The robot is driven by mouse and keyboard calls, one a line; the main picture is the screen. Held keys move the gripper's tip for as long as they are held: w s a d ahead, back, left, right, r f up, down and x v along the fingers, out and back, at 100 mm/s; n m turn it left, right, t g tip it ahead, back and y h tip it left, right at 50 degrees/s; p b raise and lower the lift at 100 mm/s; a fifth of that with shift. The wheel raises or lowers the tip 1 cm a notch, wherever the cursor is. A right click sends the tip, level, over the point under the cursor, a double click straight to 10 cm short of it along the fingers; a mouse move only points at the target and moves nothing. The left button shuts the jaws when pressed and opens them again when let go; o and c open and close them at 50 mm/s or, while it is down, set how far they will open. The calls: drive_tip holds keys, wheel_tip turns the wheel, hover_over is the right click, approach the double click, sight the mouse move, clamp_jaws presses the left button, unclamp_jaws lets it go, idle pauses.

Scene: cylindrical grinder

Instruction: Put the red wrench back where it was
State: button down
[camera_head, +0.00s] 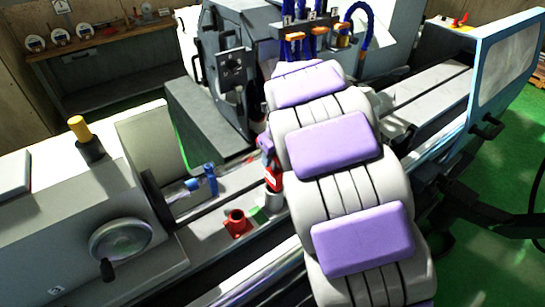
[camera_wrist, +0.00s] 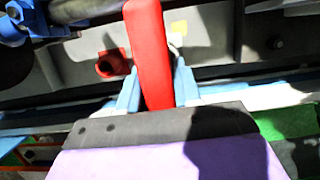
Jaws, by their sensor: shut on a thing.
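The red wrench (camera_wrist: 150,50) shows in the wrist view as a long red bar, upright in the picture. My gripper (camera_wrist: 157,85) is shut on it, with one light blue finger on each side. The wrench's upper end runs to the top edge of the wrist view; its lower end is hidden behind my gripper body. In the head view, a small red part (camera_head: 273,178) shows beside my arm, probably the wrench. My arm hides most of the gripper there. A red hollow fitting (camera_head: 237,223) sits on the machine bed, left of the wrench; it also shows in the wrist view (camera_wrist: 112,64).
A blue clamp-like part (camera_head: 210,180) stands on the bed left of the wrench. The grey headstock with a handwheel (camera_head: 121,238) is at the left. The grinding unit with blue hoses (camera_head: 358,22) stands behind. A clear guard panel (camera_head: 506,70) is at the right.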

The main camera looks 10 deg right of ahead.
drive_tip(key=c, duration=0.8)
unclamp_jaws()
drive_tip(key=shift+r, duration=0.15)
drive_tip(key=p+v, duration=0.2)
drive_tip(key=v, duration=1)
drive_tip(key=shift+s, duration=0.1)
drive_tip(key=s+f+n+g, duration=0.1)
drive_tip(key=s+f+n, duration=0.1)
drive_tip(key=s+n, duration=0.8)
drive_tip(key=s+f+n+g, duration=0.2)
drive_tip(key=s+f+n, duration=0.1)
drive_tip(key=s+n, duration=0.8)
drive_tip(key=s+a+f+n+g+h, duration=0.1)
drive_tip(key=s+f+n, duration=0.1)
drive_tip(key=s+n, duration=0.8)
drive_tip(key=shift+s+f+g, duration=0.1)
drive_tip(key=shift+s+g, duration=0.05)
drive_tip(key=shift+s, duration=1.25)
drive_tip(key=shift+s+f+g, duration=0.15)
drive_tip(key=shift+s, duration=1.25)
